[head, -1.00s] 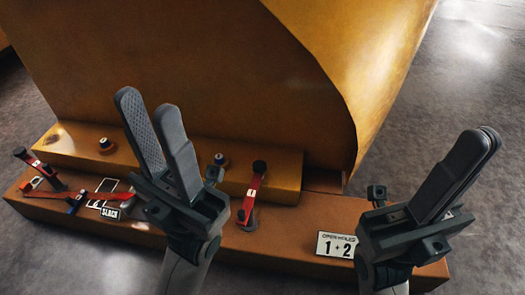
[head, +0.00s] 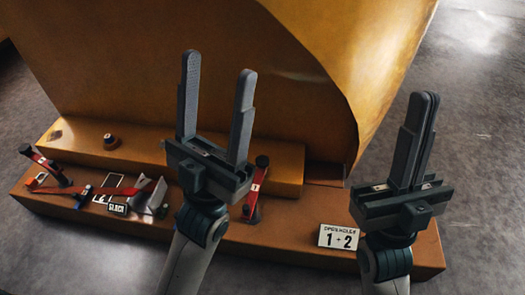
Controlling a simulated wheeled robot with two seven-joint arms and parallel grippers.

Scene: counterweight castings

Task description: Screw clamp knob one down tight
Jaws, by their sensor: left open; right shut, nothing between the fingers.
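A red clamp with a black knob (head: 262,161) on top and a white tag stands on the right part of the brown ledge. The tag's mark is too small to read surely. My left gripper (head: 219,66) is open and empty, fingers pointing up, in front of this clamp and hiding part of it. A second red clamp (head: 46,166) with a black knob (head: 25,150) stands tilted at the ledge's left end. My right gripper (head: 424,97) is shut and empty, to the right of the ledge's raised step. Neither gripper visibly touches a knob.
A large ochre casting (head: 190,85) rises behind the ledge. A round knob-like fitting (head: 111,141) sits on the raised step.

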